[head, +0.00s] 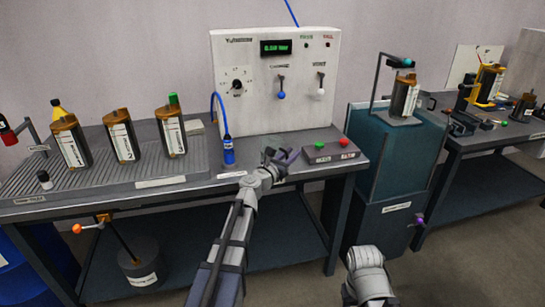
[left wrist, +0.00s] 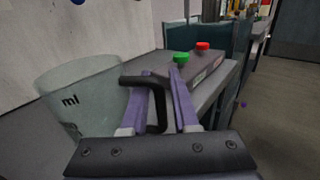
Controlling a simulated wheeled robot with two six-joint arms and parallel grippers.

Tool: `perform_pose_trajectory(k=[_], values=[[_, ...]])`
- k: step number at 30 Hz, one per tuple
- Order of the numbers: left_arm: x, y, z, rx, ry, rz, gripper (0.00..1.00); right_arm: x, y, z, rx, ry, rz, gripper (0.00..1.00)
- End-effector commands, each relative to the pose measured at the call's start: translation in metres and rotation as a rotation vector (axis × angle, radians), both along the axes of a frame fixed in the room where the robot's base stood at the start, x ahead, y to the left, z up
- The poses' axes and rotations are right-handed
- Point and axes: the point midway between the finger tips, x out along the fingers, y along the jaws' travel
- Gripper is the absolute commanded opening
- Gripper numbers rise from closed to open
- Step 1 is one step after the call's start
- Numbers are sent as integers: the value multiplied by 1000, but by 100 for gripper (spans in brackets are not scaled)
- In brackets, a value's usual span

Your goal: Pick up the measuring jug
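The measuring jug (left wrist: 82,95) is a clear, pale vessel marked "ml" with a black handle (left wrist: 159,103). It stands at the left of the left wrist view, and in the head view it is too faint to make out clearly. My left gripper (head: 281,157) is over the front of the workbench, left of the button box. In the left wrist view, its purple fingers (left wrist: 160,92) are apart, with the upright of the handle between them. I see gaps beside the handle, so it does not look clamped. My right gripper is not in view.
A control box with green and red buttons (head: 330,152) stands close to the right of my left gripper. A large white panel (head: 276,85) rises behind. Several brown canisters (head: 122,136) stand farther left.

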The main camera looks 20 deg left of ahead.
Motion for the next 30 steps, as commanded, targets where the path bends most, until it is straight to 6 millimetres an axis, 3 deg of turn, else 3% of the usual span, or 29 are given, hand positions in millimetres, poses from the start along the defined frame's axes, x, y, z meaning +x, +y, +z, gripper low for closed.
perform_pose_trajectory(k=[7, 15, 30], values=[[4, -1, 0, 0, 0, 1, 28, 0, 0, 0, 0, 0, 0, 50], [4, -1, 0, 0, 0, 1, 0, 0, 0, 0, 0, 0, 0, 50], [4, -1, 0, 0, 0, 1, 0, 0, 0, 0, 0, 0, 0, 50]])
